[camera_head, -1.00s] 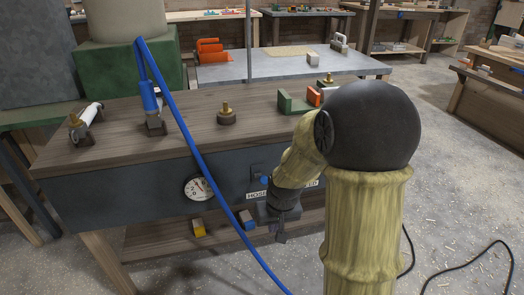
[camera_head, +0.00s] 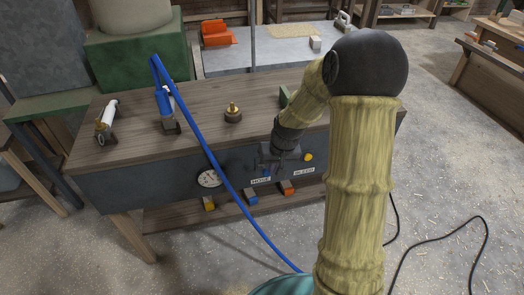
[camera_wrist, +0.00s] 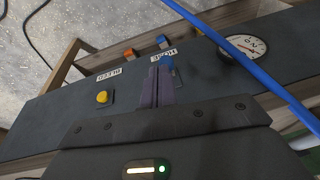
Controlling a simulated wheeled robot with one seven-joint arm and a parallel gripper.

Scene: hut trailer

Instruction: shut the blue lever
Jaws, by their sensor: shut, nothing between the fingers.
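I cannot tell whether the fingers touch the lever. The fingers hide part of it, so its angle is unclear.
A yellow knob (camera_head: 308,157) is above the BLEED label (camera_head: 304,171). A gauge (camera_head: 209,178) is left, crossed by a blue hose (camera_head: 224,175). Yellow (camera_head: 208,203), blue (camera_head: 250,198) and orange (camera_head: 287,187) blocks show below the panel. A black cable (camera_head: 437,240) lies on the floor.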

